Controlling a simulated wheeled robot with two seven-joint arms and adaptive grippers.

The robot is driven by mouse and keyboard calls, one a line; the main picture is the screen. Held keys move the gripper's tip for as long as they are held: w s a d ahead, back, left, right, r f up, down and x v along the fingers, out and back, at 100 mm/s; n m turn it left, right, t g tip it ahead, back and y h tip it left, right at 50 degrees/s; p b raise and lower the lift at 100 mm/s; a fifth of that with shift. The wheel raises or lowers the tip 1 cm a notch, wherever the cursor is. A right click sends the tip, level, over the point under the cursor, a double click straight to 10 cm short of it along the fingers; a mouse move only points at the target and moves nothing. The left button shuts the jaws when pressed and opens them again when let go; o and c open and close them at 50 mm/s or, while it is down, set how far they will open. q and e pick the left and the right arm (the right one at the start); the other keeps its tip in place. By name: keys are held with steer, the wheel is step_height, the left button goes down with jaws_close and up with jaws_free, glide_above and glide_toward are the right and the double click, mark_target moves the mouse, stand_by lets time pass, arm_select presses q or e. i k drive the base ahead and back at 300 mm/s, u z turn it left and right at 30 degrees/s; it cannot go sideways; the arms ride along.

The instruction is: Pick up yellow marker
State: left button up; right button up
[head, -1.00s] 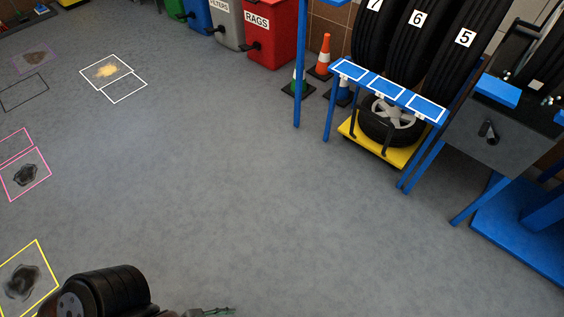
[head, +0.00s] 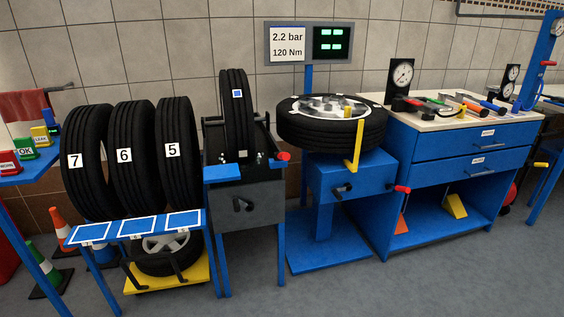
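A small yellow block (head: 40,136) with a dark label stands on the blue table (head: 22,168) at the far left. It looks like the yellow marker, though I cannot read its label surely. A green block (head: 24,149) marked OK stands in front of it to the left. A red block (head: 8,162) is nearer the left edge, and a blue block (head: 53,126) is just behind the yellow one. Neither of my grippers is in view.
A traffic cone (head: 60,228) stands near the blue table. To the right are a tyre on a blue stand (head: 330,128) and a blue workbench (head: 440,150) with tools. Floor shows in front.

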mark_target(41, 136)
steer(key=u, duration=1.25)
